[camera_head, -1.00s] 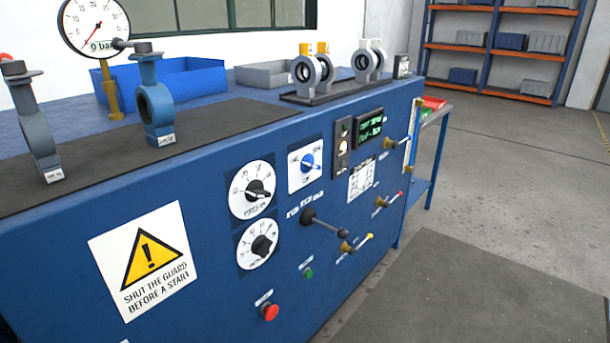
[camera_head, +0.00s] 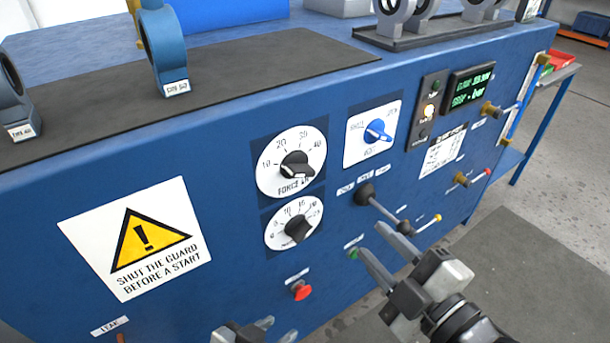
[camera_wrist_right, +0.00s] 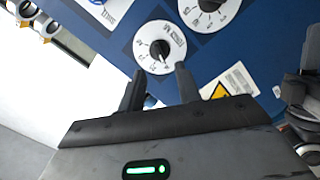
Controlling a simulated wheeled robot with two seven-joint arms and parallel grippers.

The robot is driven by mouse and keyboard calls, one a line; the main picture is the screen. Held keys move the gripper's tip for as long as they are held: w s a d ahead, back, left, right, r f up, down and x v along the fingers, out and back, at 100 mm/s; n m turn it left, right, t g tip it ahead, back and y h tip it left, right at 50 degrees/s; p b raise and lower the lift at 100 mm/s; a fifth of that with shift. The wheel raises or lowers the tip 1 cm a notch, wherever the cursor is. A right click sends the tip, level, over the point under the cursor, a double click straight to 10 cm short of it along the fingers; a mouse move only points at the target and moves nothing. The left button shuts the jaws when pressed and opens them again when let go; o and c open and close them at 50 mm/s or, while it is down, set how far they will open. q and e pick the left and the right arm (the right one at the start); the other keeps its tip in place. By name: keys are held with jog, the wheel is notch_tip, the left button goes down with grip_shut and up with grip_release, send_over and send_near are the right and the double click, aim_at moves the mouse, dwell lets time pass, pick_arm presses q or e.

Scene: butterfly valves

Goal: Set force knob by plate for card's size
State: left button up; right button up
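The force knob (camera_head: 298,168) is a black knob on a white round dial marked from 10 to 40 and up, lettered FORCE. No card can be made out. My right gripper (camera_head: 373,242) is open and empty, right of and below the dials; in the right wrist view the force dial (camera_wrist_right: 160,47) shows beyond its fingertips. My left gripper (camera_head: 277,329) is at the bottom edge, partly cut off, fingers apart.
A dark lever (camera_head: 385,208) sticks out below the blue selector (camera_head: 378,131). A red button (camera_head: 301,290), a green button (camera_head: 353,253) and several yellow- or red-tipped handles are on the panel. A lit display (camera_head: 470,87) is at right. Tagged valves (camera_head: 165,50) stand on top.

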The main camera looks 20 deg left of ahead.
aim_at(305, 175)
jog(key=w+a+n, duration=0.1)
jog(key=w+a, duration=0.2)
jog(key=a, duration=0.1)
jog(key=w+a+r+n+p, duration=0.1)
jog(key=w+a, duration=0.2)
jog(key=a, duration=0.2)
jog(key=w+a+r+n+y, duration=0.1)
jog(key=w+a, duration=0.2)
jog(key=a, duration=0.1)
jog(key=shift+w+a+g, duration=0.3)
jog(key=shift+a+g, duration=0.1)
grip_shut()
